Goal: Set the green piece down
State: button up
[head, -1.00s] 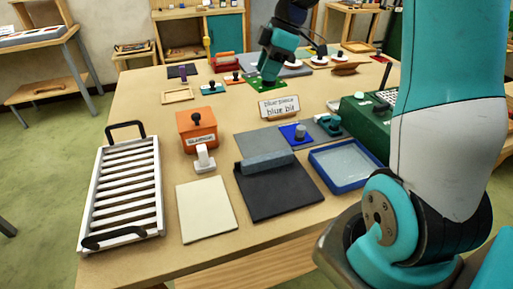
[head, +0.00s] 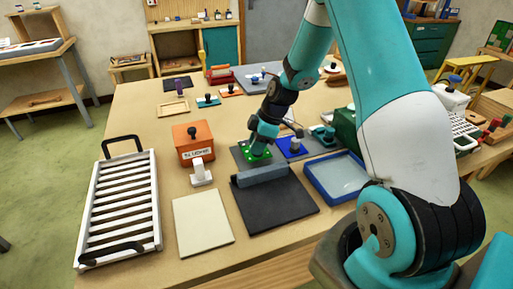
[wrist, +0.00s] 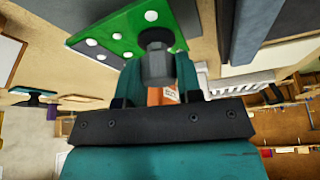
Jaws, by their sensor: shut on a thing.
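The green piece (head: 256,155) is a flat green plate with white dots and a dark knob. My gripper (head: 262,141) is shut on that knob. The plate is over the left part of a grey mat (head: 238,153), left of a blue piece (head: 284,147) with a grey knob. I cannot tell whether the plate touches the mat. In the wrist view the green piece (wrist: 120,42) looks level beyond my fingers (wrist: 155,72), with the knob between them.
A black board (head: 275,205) with a grey bar lies in front. A blue-rimmed tray (head: 318,186) is to the right, an orange box (head: 190,152) to the left. A cream sheet (head: 203,224) and a white rack (head: 118,205) lie further left.

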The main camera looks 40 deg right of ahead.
jog(key=shift+f, duration=1.15)
jog(key=shift+f, duration=0.15)
jog(key=o, duration=0.9)
